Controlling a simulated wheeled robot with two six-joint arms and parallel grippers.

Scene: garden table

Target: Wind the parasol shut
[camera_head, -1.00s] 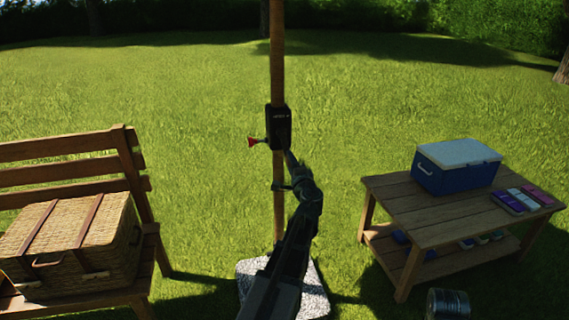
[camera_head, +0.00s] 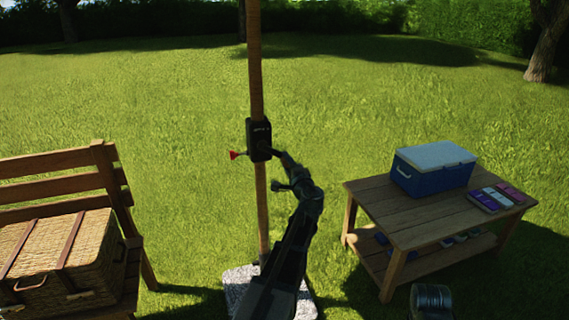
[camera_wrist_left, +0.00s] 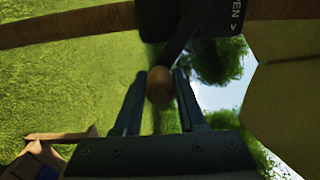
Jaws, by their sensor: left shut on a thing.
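The parasol's wooden pole (camera_head: 255,70) stands upright in the middle of the head view. A black crank housing (camera_head: 259,139) is fixed on it, with a small red piece (camera_head: 236,155) sticking out on its left. My left gripper (camera_head: 281,155) is just right of the housing's lower part. In the left wrist view, a round wooden knob (camera_wrist_left: 160,86) sits between the fingertips of my left gripper (camera_wrist_left: 158,92), which is shut on it. The dark housing beside it bears lettering ending in "EN >". Pale canopy cloth (camera_wrist_left: 285,95) shows at the right. My right gripper is not in view.
A wooden bench (camera_head: 107,185) with a wicker basket (camera_head: 90,245) stands at the left. A low wooden table (camera_head: 415,225) at the right carries a blue cooler (camera_head: 430,178) and small packs. A metal canister (camera_head: 430,300) is on the grass. A stone base (camera_head: 238,285) holds the pole.

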